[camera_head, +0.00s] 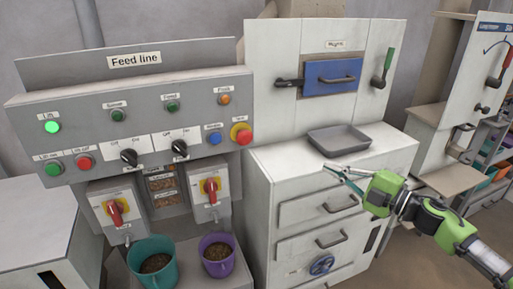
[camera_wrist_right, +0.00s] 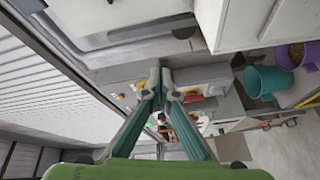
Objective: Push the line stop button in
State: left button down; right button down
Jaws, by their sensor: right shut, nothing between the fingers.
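The feed line panel (camera_head: 130,85) stands at the left in the head view. My right gripper (camera_head: 338,169) is shut and empty, well to the right of the button, in front of the drawer cabinet and below the grey tray. Its closed fingertips also show in the right wrist view (camera_wrist_right: 160,78); the button cannot be made out there. My left gripper is not in view.
A blue button (camera_head: 214,138) and black selector knobs (camera_head: 180,149) sit left of the red button. Red-handled switches, a teal bucket (camera_head: 153,264) and a purple bucket (camera_head: 217,256) are below. A grey tray (camera_head: 339,139) rests on the drawer cabinet (camera_head: 310,185).

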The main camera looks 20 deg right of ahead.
jog(key=s+a+r+n+g+y, duration=0.1)
jog(key=a+r+n+y, duration=0.1)
jog(key=a, duration=0.4)
jog(key=s+a+r+n+g+y, duration=0.2)
jog(key=a+r+n+y, duration=0.1)
jog(key=a+r+n, duration=0.2)
jog(key=shift+a+r+g, duration=0.3)
jog(key=shift+a+r, duration=0.2)
jog(key=shift+a, duration=0.1)
jog(key=p, duration=0.3)
send_near(241, 139)
jog(key=shift+w+a, duration=0.85)
jog(key=shift+a, duration=1.15)
jog(key=shift+w+f, duration=0.1)
jog(key=shift+w, duration=1.2)
jog(key=shift+p, duration=0.3)
